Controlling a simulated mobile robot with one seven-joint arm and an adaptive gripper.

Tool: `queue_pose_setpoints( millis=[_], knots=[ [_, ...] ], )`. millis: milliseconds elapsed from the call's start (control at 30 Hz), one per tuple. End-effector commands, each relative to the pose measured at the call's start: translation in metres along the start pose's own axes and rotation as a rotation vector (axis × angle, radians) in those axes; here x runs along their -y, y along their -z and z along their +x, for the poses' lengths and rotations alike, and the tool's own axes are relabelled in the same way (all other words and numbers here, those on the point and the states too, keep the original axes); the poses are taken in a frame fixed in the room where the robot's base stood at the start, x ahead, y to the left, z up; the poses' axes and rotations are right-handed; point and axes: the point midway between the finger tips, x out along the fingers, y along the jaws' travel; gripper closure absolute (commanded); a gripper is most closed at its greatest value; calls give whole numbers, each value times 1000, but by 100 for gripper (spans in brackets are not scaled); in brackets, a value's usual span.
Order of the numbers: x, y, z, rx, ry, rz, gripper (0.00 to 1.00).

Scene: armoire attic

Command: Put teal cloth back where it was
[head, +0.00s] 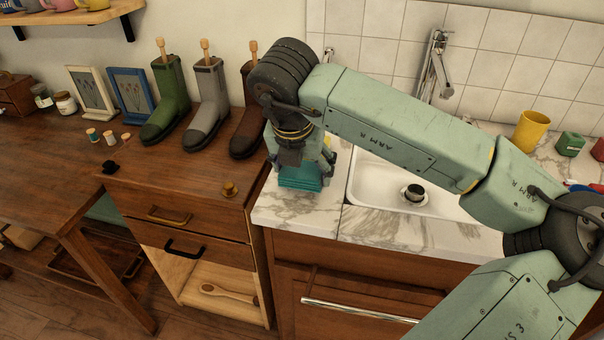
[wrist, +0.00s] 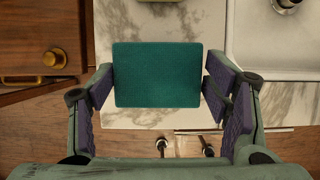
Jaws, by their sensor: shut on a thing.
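The teal cloth (head: 300,178) is a folded, flat stack at the left end of the marble counter, beside the sink. In the wrist view the teal cloth (wrist: 157,74) is a flat rectangle between my fingers. My gripper (head: 301,165) points down over it and is shut on it, with a purple-padded finger at each side. In the wrist view my gripper (wrist: 158,95) spans the cloth's left and right edges. I cannot tell whether the cloth's underside touches the marble.
The sink (head: 380,190) and faucet (head: 437,60) are right of the cloth. Left is a wooden cabinet top with boots (head: 213,98), a small brass knob-like piece (head: 230,189) and an open compartment (head: 205,285) holding a wooden brush. A yellow cup (head: 531,131) stands far right. Marble in front is clear.

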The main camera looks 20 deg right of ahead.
Motion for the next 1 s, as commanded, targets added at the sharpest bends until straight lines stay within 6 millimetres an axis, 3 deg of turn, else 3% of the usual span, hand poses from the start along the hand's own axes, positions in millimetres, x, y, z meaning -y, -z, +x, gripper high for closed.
queue_pose_setpoints(
  millis=[233, 633, 667, 933, 1000],
  knots=[
    [0, 12, 26, -3, -1, -2, 52],
    [0, 15, 33, -1, 0, -1, 52],
    [0, 14, 31, -1, 0, -1, 28],
    [0, 14, 31, -2, 0, -1, 10],
    [0, 14, 31, -2, 0, -1, 10]
  ],
)
